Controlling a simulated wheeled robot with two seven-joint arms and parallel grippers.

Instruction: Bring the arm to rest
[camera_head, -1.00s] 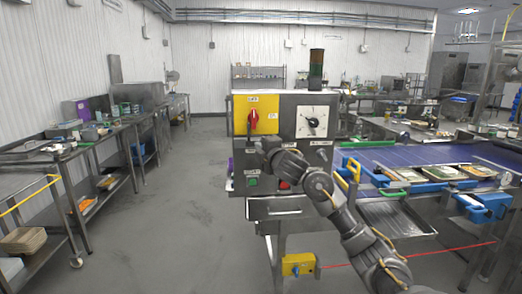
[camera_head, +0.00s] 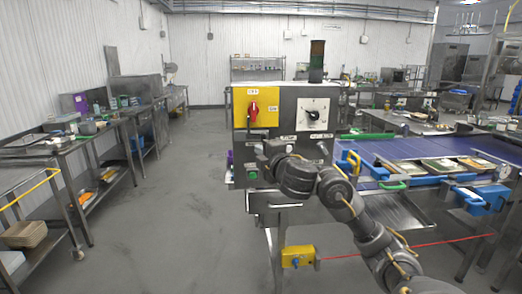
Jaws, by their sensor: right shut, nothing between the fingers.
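My right arm comes in from the lower right and reaches up in front of the grey control box (camera_head: 319,135). My right gripper (camera_head: 265,158) is small and dark at the arm's far end, in front of the lower part of the box. It looks shut and holds nothing; I cannot tell whether it touches the box. The box has a yellow plate with a red rotary switch (camera_head: 253,108) and a white dial (camera_head: 313,116). A green button (camera_head: 253,175) shows left of the arm. My left gripper is out of view.
A blue conveyor (camera_head: 400,149) with several filled trays (camera_head: 442,165) runs to the right of the box. A yellow switch box (camera_head: 298,256) with a red cable sits low. Steel benches (camera_head: 75,145) line the left wall. The floor (camera_head: 165,215) between is clear.

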